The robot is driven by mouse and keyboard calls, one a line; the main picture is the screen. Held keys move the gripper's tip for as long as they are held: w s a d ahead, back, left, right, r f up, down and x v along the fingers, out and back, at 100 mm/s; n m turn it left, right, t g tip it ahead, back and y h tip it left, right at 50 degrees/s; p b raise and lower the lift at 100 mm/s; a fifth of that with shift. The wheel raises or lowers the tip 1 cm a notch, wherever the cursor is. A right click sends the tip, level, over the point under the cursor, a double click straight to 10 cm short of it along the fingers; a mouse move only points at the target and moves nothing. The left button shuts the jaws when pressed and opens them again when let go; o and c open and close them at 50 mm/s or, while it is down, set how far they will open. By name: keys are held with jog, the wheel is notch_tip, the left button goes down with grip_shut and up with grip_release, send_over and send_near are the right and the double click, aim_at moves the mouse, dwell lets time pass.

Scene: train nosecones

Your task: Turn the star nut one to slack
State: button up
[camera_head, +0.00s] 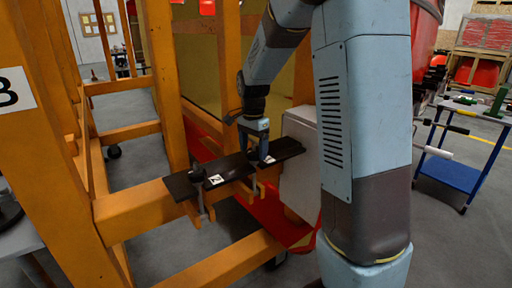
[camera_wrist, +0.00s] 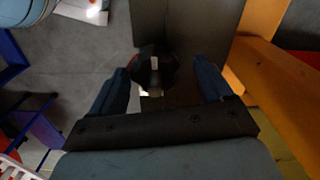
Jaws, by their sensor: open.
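A dark star nut (camera_wrist: 156,66) sits between the two blue fingers of my gripper (camera_wrist: 161,84) in the wrist view. The fingers are spread, with a visible gap on each side of it. A small pale patch shows just below it. In the head view my gripper (camera_head: 258,157) points down over the right dark plate (camera_head: 286,148), and hides the nut there. A white label (camera_head: 269,159) beside it is too small to read. Another dark star nut (camera_head: 197,174) stands on the left dark plate (camera_head: 236,164), near a white label (camera_head: 216,180) that looks like a 2.
The plates lie across an orange beam (camera_head: 135,208) of a large orange frame. A grey-white box (camera_head: 300,165) stands close to the right of my gripper. A blue trolley (camera_head: 450,170) with tools is at the far right. Grey floor is open below.

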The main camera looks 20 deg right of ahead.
notch_tip(320, 180, up, 14)
jog(key=shift+f, duration=0.15)
dwell(0.4)
